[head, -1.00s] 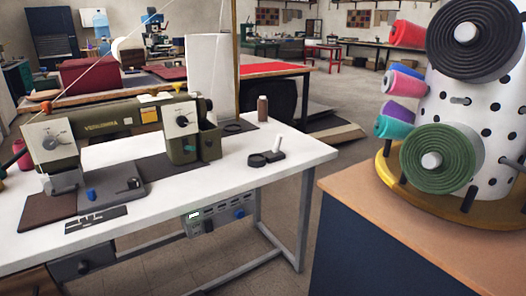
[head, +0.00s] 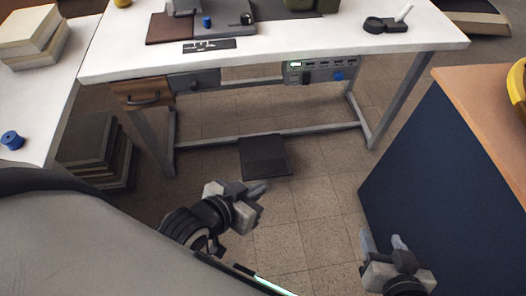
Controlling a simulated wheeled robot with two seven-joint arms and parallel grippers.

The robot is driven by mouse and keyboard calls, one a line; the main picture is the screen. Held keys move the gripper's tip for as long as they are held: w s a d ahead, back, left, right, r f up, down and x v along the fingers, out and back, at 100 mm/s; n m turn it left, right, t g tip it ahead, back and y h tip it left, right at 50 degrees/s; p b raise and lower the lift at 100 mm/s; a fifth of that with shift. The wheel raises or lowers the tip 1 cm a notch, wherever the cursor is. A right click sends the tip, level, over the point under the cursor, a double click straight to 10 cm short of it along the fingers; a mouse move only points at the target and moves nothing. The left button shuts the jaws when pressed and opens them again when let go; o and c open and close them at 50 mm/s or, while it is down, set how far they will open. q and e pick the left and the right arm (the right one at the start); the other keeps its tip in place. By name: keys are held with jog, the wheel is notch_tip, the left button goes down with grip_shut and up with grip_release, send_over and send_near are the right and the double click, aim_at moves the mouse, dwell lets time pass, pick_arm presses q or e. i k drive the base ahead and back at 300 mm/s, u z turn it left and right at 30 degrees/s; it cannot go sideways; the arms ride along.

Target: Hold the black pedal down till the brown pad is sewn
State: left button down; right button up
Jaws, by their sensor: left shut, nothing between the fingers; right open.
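The black pedal (head: 264,157) lies on the tiled floor under the sewing table, between its legs. The brown pad (head: 169,28) lies flat on the white table top at the left, partly under the sewing machine (head: 184,5), whose upper part is out of view. My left gripper (head: 259,188) is shut and empty, in front of the pedal and apart from it in the picture. My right gripper (head: 383,241) is open and empty at the lower right, beside the blue cabinet.
The white table (head: 290,45) has a wooden drawer (head: 142,94) and a control box with a green display (head: 313,72) under its edge. A blue cabinet (head: 440,165) stands at the right. Stacked slabs (head: 92,150) stand at the left. Floor around the pedal is clear.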

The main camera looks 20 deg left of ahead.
aim_at(265, 156)
jog(key=u, duration=0.55)
jog(key=k, duration=0.65)
jog(key=u, duration=0.5)
jog(key=i, duration=1)
jog(key=z, duration=1.15)
jog(key=i, duration=0.45)
jog(key=z, duration=0.45)
